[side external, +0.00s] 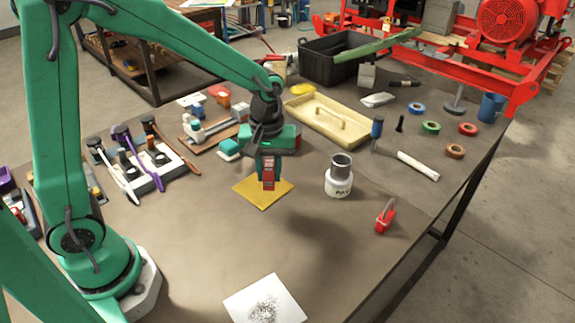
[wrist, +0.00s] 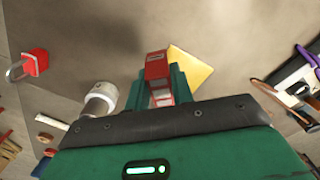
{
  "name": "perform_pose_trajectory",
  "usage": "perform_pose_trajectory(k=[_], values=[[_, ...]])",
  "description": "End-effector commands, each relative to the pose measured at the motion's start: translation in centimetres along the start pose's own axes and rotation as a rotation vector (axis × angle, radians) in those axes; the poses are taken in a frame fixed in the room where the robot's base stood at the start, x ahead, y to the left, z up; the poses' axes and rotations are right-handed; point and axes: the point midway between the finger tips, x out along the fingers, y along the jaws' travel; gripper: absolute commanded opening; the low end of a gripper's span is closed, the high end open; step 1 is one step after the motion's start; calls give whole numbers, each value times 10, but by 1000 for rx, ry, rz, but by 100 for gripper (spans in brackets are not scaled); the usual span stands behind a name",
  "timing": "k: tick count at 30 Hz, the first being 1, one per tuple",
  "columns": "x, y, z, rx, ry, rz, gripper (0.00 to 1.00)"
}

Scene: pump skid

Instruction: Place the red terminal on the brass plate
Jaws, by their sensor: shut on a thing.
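The red terminal (side external: 268,173) is held upright between the fingers of my gripper (side external: 266,166), over the brass plate (side external: 253,198) in the side external view. The plate is a flat yellow square lying on the table. In the wrist view the red terminal (wrist: 158,72) sticks out from between the green fingers of my gripper (wrist: 159,85), and part of the brass plate (wrist: 190,68) shows beside it. I cannot tell whether the terminal's lower end touches the plate.
A white pot (side external: 339,177) stands to the right of the plate. A red padlock (side external: 385,216) lies further right. A cream tray (side external: 328,121) lies behind, and a tool rack (side external: 150,168) is at left. A white square (side external: 264,303) lies in front. The table between is clear.

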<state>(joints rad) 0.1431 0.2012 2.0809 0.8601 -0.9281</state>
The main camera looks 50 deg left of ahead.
Motion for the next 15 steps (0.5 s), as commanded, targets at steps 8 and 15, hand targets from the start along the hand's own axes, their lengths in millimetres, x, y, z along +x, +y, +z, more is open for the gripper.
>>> perform_pose_trajectory(k=[8,15], values=[[28,-15,-45,-5,-2,-2,0],[47,-24,-76,-2,-1,0,0]])
